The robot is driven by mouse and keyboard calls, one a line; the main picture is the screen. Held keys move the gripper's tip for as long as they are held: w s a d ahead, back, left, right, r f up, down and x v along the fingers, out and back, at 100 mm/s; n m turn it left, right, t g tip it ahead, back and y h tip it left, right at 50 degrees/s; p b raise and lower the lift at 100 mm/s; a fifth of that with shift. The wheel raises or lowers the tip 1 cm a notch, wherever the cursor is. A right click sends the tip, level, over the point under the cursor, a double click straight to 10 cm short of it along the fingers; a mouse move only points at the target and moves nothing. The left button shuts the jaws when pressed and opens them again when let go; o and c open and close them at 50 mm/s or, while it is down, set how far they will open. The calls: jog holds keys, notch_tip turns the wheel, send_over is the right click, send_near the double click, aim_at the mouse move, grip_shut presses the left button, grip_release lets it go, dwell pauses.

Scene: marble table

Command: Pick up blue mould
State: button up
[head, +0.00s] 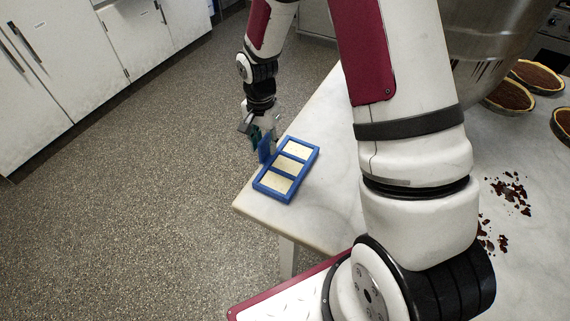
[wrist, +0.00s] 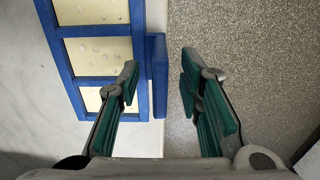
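The blue mould (head: 287,168) lies on the near left corner of the marble table. It is a rectangular blue frame with three pale filled compartments and an upright blue tab (head: 265,149) on its left side. My gripper (head: 256,140) is at that tab, by the table's left edge. In the wrist view, my gripper (wrist: 158,80) is open, with green-padded fingers. The tab (wrist: 157,75) shows between the two fingers, closer to the left one. The left finger overlaps part of the mould's frame (wrist: 67,65). I cannot tell whether either finger touches it.
The marble table (head: 325,215) ends just left of the mould, with open speckled floor (head: 140,190) beyond. Dark-filled tarts (head: 537,76), scattered dark crumbs (head: 508,193) and a large metal bowl (head: 490,40) are at the right. White cabinets (head: 60,70) stand at the far left.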

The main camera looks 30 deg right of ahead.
grip_shut()
dwell(0.4)
jog(key=shift+r, duration=0.85)
notch_tip(320, 180, up, 2)
jog(key=shift+r+b, duration=0.1)
jog(key=shift+b, duration=0.35)
jog(key=s+d+r, duration=0.1)
jog(key=s+d, duration=0.2)
jog(key=s, duration=1.2)
jog(key=shift+w+a+f, duration=0.45)
jog(key=shift+w+f, duration=0.35)
jog(key=shift+w, duration=1.4)
jog(key=shift+w+a+f, duration=0.4)
jog(key=shift+w+f, duration=0.35)
jog(key=shift+w, duration=1.45)
jog(key=shift+w+a+f, duration=0.45)
jog(key=shift+w+f, duration=0.35)
jog(key=shift+w, duration=1.4)
